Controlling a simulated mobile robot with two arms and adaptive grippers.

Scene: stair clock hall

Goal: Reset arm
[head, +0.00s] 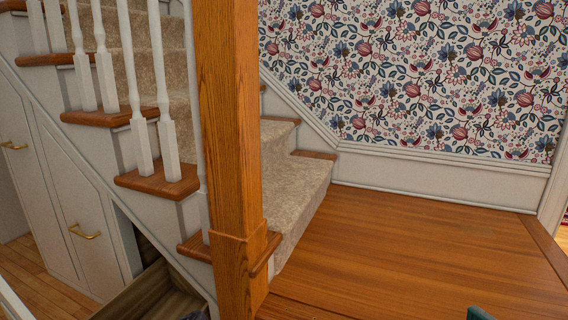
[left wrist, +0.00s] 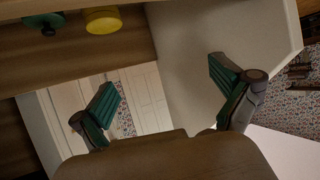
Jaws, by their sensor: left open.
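My left gripper (left wrist: 163,78) shows in the left wrist view with its two green-padded fingers spread wide. It is open, and nothing is between the fingers. The left arm does not show in the head view. A small teal tip (head: 480,313) at the bottom edge of the head view, right of centre, matches the colour of my finger pads. It looks like part of my right gripper, but too little shows to tell its state.
A wooden newel post (head: 233,150) stands close in front of the carpeted stairs (head: 290,185). A drawer (head: 145,297) stands open under the stairs. The wooden floor (head: 420,250) at right is clear. A yellow round thing (left wrist: 103,20) and a dark green thing (left wrist: 43,22) show in the wrist view.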

